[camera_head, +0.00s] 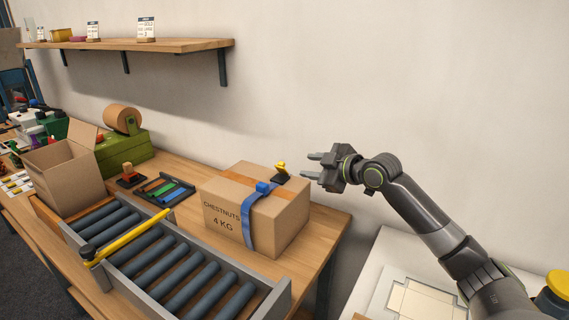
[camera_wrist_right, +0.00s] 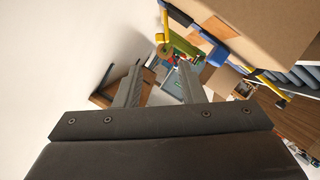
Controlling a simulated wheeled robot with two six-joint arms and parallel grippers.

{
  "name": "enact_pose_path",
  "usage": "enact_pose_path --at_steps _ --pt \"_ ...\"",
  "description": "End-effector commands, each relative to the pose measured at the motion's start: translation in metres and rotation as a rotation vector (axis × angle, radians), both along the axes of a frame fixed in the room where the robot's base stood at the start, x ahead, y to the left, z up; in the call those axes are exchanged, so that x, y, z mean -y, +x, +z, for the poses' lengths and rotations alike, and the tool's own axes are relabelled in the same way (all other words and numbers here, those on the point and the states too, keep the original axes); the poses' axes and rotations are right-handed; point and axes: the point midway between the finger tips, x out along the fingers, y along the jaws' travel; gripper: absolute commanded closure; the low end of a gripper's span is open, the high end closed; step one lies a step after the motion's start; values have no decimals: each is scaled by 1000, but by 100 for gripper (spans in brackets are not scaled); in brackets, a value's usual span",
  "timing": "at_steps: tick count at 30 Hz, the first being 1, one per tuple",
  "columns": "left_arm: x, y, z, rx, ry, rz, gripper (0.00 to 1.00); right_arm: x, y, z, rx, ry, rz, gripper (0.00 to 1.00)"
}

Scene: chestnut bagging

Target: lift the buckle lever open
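A cardboard box (camera_head: 222,214) marked CHESTNUTS 4 KG stands on the table, with a blue strap (camera_head: 247,225) around it. A blue buckle piece (camera_head: 263,187) sits on its top. A yellow lever (camera_head: 281,168) on a dark base stands at the box's far top edge. My right gripper (camera_head: 311,165) is open and empty, just right of the lever and apart from it, pointing left. In the right wrist view the open fingers (camera_wrist_right: 158,85) have nothing between them; the box (camera_wrist_right: 265,35) and a yellow piece, seemingly the lever (camera_wrist_right: 164,20), lie beyond. My left gripper is out of view.
A roller conveyor (camera_head: 165,262) with a yellow bar (camera_head: 130,238) lies left of the box. A wall shelf (camera_head: 180,45) hangs above. The wall is bare behind my right arm.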

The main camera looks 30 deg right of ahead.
Motion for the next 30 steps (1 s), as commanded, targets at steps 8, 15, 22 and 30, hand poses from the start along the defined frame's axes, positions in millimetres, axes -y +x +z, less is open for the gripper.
enact_pose_path --at_steps 8,15,22,30 --pt "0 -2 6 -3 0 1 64 -14 43 -12 -1 8 1 64" --pt "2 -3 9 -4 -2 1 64 -24 77 -25 -4 4 2 64" --pt "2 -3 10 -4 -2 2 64 -28 95 -31 -1 2 0 64" --pt "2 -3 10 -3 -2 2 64 -29 99 -33 -1 0 0 64"
